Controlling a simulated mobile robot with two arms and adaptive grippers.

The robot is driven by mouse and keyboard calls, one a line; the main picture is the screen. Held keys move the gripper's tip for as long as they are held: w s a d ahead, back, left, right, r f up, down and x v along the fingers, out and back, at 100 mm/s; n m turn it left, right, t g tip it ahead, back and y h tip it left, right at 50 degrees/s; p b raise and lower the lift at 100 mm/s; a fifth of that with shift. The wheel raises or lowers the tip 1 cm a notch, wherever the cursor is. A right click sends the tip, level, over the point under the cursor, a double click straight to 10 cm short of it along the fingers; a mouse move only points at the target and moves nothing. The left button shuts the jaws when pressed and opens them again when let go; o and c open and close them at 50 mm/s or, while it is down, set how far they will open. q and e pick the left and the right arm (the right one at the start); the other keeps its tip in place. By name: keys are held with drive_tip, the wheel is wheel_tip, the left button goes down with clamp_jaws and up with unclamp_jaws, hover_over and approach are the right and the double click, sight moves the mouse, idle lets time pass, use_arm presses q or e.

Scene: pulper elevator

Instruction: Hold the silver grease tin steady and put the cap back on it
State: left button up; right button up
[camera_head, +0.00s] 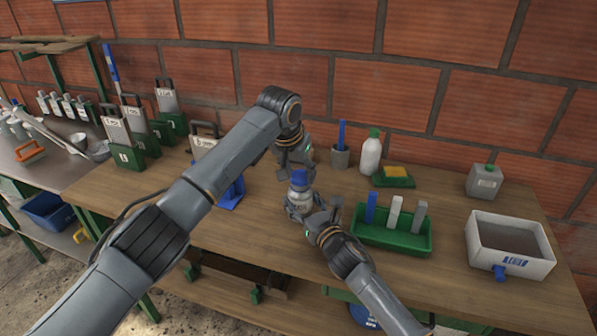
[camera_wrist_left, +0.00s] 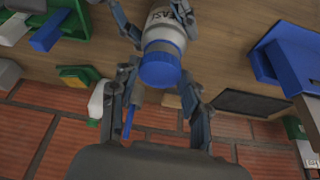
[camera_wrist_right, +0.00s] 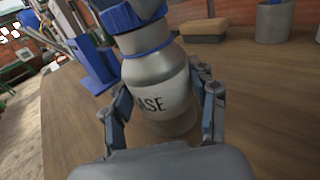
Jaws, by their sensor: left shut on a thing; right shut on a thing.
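The silver grease tin (camera_head: 299,199) stands upright above the front part of the wooden bench, with a white label that shows in the right wrist view (camera_wrist_right: 163,95). My right gripper (camera_head: 308,207) is shut around the tin's body. The blue cap (camera_wrist_left: 160,66) is between the fingers of my left gripper (camera_wrist_left: 160,88), which is shut on it from above. In the head view the cap (camera_head: 299,177) is over the tin's top. In the right wrist view a grey neck shows between a blue ring on the tin and the blue above. I cannot tell whether the cap is seated.
A green tray (camera_head: 392,236) with blue, white and grey blocks stands right of the tin. Behind are a white bottle (camera_head: 371,153), a grey cup (camera_head: 340,157) and a sponge (camera_head: 395,172). A white bin (camera_head: 509,246) is far right; a blue stand (camera_head: 232,194) is left.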

use_arm(q)
drive_tip(key=shift+f, duration=0.6)
use_arm(e)
clamp_jaws()
use_arm(q)
drive_tip(key=m, duration=0.2)
drive_tip(key=m+g+h, duration=0.1)
drive_tip(key=m, duration=0.2)
drive_tip(key=shift+w+a+h, duration=0.2)
drive_tip(key=shift+h, duration=0.1)
drive_tip(key=m, duration=0.1)
drive_tip(key=m+g, duration=0.1)
drive_tip(key=shift+w+a+r+m+h, duration=0.1)
drive_tip(key=shift+w+a+m+h, duration=0.05)
drive_tip(key=shift+w+m+h, duration=0.2)
drive_tip(key=shift+s+m+g, duration=0.1)
drive_tip(key=shift+m+g, duration=0.3)
drive_tip(key=shift+m, duration=0.65)
use_arm(e)
drive_tip(key=shift+f, duration=0.1)
use_arm(q)
drive_tip(key=o, duration=0.7)
drive_tip(key=shift+s, duration=0.1)
